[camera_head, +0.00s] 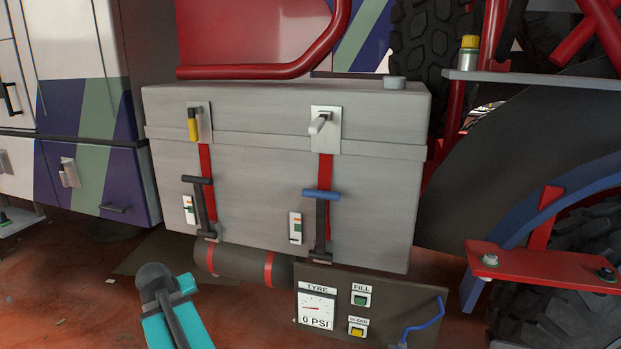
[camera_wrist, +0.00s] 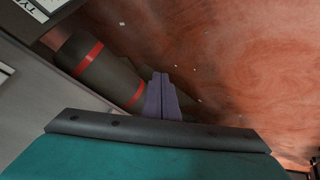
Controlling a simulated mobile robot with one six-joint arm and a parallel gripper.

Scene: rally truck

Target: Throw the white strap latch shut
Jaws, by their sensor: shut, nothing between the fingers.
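A grey box (camera_head: 270,195) carries two strap latches on its front. The right latch has a white handle (camera_head: 319,123) on a pale plate, tilted out and down to the left. A red strap (camera_head: 325,168) runs down below it to a black lever with a blue grip (camera_head: 322,194). The left latch has a yellow handle (camera_head: 193,129), with a red strap and a black-gripped lever (camera_head: 197,180) below. In the wrist view my gripper (camera_wrist: 161,78) shows purple fingers together and empty, over the floor beside a dark roll. In the head view I cannot make out its fingertips.
A dark roll with red bands (camera_head: 235,264) lies below the box. A tyre panel (camera_head: 368,305) with a gauge and buttons stands in front at the lower right. A red bar (camera_head: 265,69) runs above the box. A red step (camera_head: 540,267) juts out at right.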

